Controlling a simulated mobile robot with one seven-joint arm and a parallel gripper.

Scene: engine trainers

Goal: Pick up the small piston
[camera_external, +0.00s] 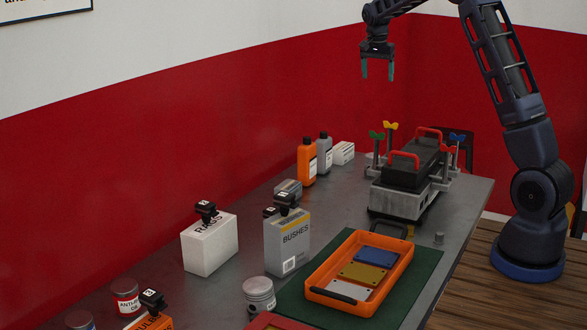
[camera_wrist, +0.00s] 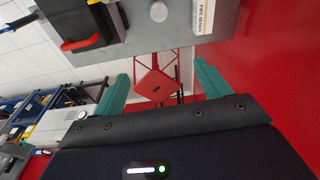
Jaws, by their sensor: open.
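A pale grey ringed cylinder (camera_external: 259,293) that looks like a piston stands on the table at the front, left of the green mat. My gripper (camera_external: 378,76) is high above the far end of the table, pointing down, well away from both. Its green fingers are apart and empty, also in the wrist view (camera_wrist: 162,88). Neither cylinder is clearly identifiable in the wrist view.
An orange tray (camera_external: 389,277) with coloured plates lies on the green mat (camera_external: 427,262). The engine block (camera_external: 398,197) with red handles and coloured knobs stands behind it. Boxes marked RAGS (camera_external: 210,246) and BUSHES (camera_external: 288,245) and an orange bottle (camera_external: 307,162) stand left.

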